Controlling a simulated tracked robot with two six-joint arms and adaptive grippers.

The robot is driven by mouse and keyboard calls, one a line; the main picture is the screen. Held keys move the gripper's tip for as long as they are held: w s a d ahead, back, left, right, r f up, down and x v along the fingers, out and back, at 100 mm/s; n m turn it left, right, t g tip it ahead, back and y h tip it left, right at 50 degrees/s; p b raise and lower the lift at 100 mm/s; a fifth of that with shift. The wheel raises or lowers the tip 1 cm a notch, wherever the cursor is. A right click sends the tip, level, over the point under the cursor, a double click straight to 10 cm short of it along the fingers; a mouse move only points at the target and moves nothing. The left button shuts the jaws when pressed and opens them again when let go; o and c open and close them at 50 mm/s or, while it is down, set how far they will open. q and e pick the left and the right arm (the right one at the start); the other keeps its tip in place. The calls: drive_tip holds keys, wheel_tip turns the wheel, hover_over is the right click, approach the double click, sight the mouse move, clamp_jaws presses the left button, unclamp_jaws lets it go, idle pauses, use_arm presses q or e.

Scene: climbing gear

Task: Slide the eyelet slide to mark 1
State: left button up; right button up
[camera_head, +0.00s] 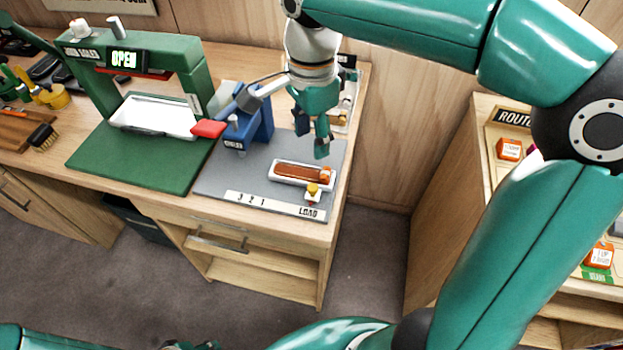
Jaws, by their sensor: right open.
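The eyelet slide (278,178) is a pale tray on the grey mat, holding a brown strap with an orange end. A yellow-topped knob (312,190) stands at its front right, just above the word LOAD. The white scale strip (283,207) in front reads 3, 2, 1 and LOAD from left to right, so mark 1 lies left of the knob. My right gripper (321,148) is open and points down above the slide's right back part, apart from the knob. Its fingers partly overlap each other in this view. My left gripper's fingers are not in view.
A blue press (256,132) with a red-ended lever (208,129) stands behind and left of the slide. A green frame (185,75) with an OPEN display stands farther left over a white tray (157,117). A route shelf (485,150) stands at the right.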

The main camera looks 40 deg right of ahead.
sight(313, 187)
wheel_tip(313, 187, down, 14)
drive_tip(key=shift+d+f, duration=0.15)
drive_tip(key=shift+f, duration=0.05)
clamp_jaws()
idle(0.4)
